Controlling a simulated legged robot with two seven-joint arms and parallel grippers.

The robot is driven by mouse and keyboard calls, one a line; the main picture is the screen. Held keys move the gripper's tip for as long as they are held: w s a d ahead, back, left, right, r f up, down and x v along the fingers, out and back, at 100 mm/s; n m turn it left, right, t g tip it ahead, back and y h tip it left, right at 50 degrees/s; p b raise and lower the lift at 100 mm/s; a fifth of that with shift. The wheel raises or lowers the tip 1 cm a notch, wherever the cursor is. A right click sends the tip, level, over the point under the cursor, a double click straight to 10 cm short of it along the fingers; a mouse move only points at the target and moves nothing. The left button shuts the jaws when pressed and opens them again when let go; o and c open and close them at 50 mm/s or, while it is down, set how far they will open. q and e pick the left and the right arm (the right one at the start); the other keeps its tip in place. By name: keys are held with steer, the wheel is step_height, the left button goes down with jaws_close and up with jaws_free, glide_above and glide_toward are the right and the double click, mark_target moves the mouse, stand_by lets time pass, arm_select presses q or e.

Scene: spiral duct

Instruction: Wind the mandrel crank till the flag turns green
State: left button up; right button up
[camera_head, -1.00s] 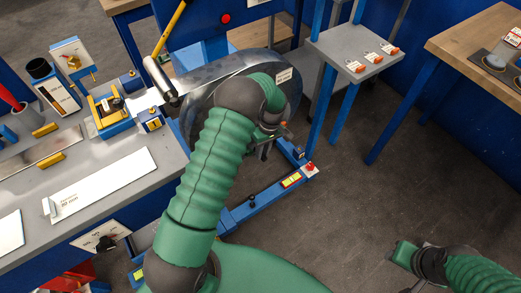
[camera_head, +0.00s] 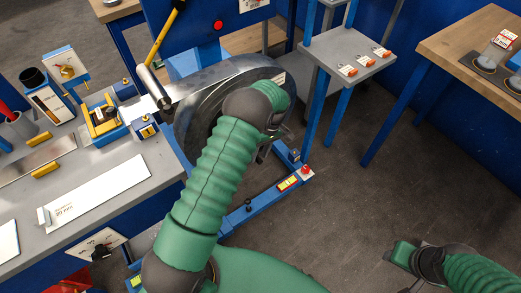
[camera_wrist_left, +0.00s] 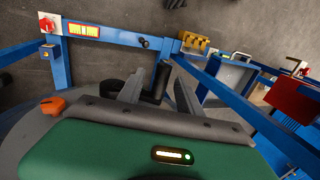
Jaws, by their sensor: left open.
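The mandrel is a large shiny grey metal drum (camera_head: 205,90) left of centre in the head view, with its near side partly hidden by my left arm. My left gripper (camera_head: 268,150) is at the drum's right side, its fingers small and mostly hidden behind the wrist. In the left wrist view the two grey fingers of my left gripper (camera_wrist_left: 158,92) are apart. A dark cylindrical handle (camera_wrist_left: 154,82), apparently the crank grip, shows between and beyond them; contact cannot be told. An orange piece (camera_wrist_left: 52,106) lies beside the gripper. No green flag is clearly visible. My right gripper (camera_head: 400,253) is at lower right, away from the drum.
A grey workbench (camera_head: 120,150) with tools stands left. A blue base beam (camera_head: 245,210) with a red button crosses the floor below the drum. A grey shelf (camera_head: 320,57) and a wooden table (camera_head: 450,50) stand right. Dark floor is clear between.

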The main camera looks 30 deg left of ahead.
arm_select(q)
steer(key=p+v, duration=0.2)
steer(key=v, duration=1.4)
steer(key=shift+r, duration=0.3)
